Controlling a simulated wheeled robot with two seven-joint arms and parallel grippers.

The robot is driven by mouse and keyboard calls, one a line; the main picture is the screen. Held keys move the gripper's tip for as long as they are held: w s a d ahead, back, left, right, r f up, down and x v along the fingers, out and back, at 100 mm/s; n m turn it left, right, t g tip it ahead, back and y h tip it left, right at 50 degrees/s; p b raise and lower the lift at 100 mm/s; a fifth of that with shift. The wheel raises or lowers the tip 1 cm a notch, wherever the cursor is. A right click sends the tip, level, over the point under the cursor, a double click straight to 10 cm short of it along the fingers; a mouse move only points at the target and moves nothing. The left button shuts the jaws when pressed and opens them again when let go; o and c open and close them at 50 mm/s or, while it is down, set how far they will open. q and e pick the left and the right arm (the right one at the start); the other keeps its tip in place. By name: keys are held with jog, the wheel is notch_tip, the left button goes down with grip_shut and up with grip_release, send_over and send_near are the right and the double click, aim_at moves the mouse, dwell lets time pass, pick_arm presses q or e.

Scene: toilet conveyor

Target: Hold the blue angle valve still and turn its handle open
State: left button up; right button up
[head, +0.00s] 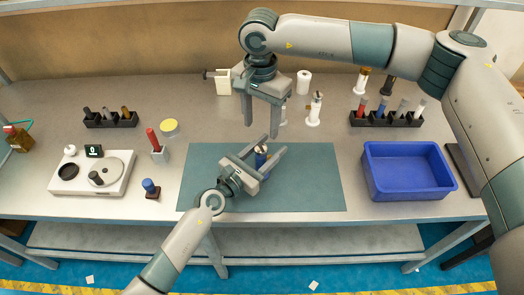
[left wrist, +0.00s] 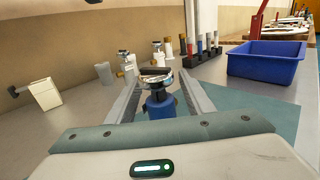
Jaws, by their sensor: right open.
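The blue angle valve (head: 261,158) stands on the grey-green mat near its middle. In the left wrist view the valve (left wrist: 160,106) shows a blue body, a shiny metal top and a dark handle (left wrist: 156,71) across it. My left gripper (head: 275,143) reaches in low over the mat with its fingers on either side of the valve. The fingers look apart, with a gap beside the blue body. My right gripper (head: 261,131) hangs from above, open and empty, just behind and above the valve, fingers pointing down. It partly overlaps the left fingers in the head view.
A blue bin (head: 408,190) stands right of the mat (head: 312,190). Dark racks (head: 111,123) (head: 386,121) hold small parts. White fixtures (head: 314,112) stand behind. A white device (head: 92,173), red-handled tool (head: 154,142) and blue-topped piece (head: 150,188) are left. The mat's right part is clear.

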pick_arm(q)
jog(key=v, duration=1.2)
dwell(0.6)
